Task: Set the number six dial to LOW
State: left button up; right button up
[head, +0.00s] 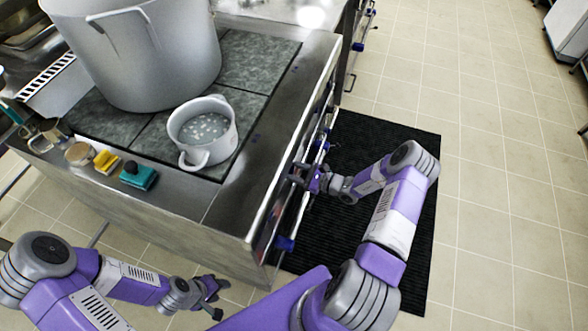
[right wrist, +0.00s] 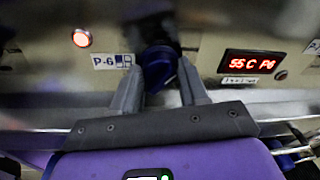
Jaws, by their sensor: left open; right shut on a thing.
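The number six dial (right wrist: 158,68) is a dark blue knob on the steel front panel, beside a label (right wrist: 112,61) reading P-6. My right gripper (right wrist: 160,80) is shut on this dial, one finger on each side of it. In the head view my right gripper (head: 305,178) is at the cooktop's front panel, and the dial there is hidden behind it. A red display (right wrist: 252,63) to the right of the dial reads 55 C P6. The dial's LOW mark cannot be made out. My left gripper (head: 212,290) is open and empty, low in front of the counter's near side.
A red lamp (right wrist: 82,38) glows left of the label. Another blue knob (head: 285,243) sits nearer on the front panel, below a long rail. A large stockpot (head: 150,60) and a small pot (head: 203,132) stand on the cooktop. A black mat (head: 410,190) lies on the floor.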

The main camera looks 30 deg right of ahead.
jog(key=m, duration=0.2)
jog(key=shift+m+g, duration=0.3)
jog(key=m, duration=0.3)
jog(key=shift+y+p, duration=0.3)
jog(key=shift+p, duration=0.05)
jog(key=m, duration=0.3)
jog(key=shift+w+d+g, duration=0.1)
jog(key=shift+g, duration=0.3)
jog(key=shift+m+y, duration=0.5)
jog(key=shift+m, duration=1.1)
jog(key=shift+d, duration=0.1)
jog(key=o, duration=1)
jog(key=shift+o, duration=0.2)
